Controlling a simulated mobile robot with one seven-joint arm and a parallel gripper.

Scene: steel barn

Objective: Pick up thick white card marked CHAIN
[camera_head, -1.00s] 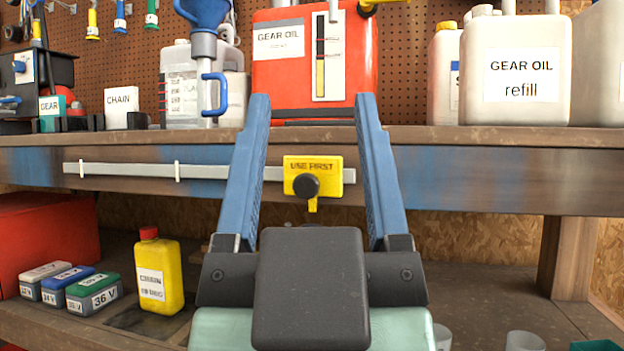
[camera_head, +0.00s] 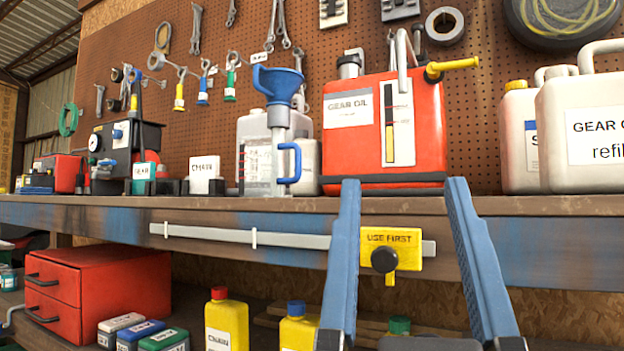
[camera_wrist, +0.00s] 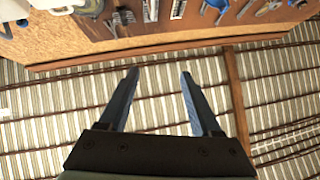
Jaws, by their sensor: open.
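The thick white card marked CHAIN (camera_head: 204,175) stands upright on the bench top, left of the clear jug with the blue funnel. A dark block (camera_head: 219,186) stands against its lower right edge. My gripper (camera_head: 402,185) is open and empty in front of the bench edge, well to the right of the card and in front of the yellow USE FIRST tag (camera_head: 391,248). In the wrist view my gripper (camera_wrist: 160,72) has its fingers apart, with nothing between them. The card cannot be made out in the wrist view.
A teal card marked GEAR (camera_head: 144,172) stands left of the card. The jug (camera_head: 258,160) stands right of it, then the red gear oil can (camera_head: 383,135). White refill containers (camera_head: 590,130) stand at right. Yellow bottles (camera_head: 226,320) and a red drawer box (camera_head: 95,290) are below the bench.

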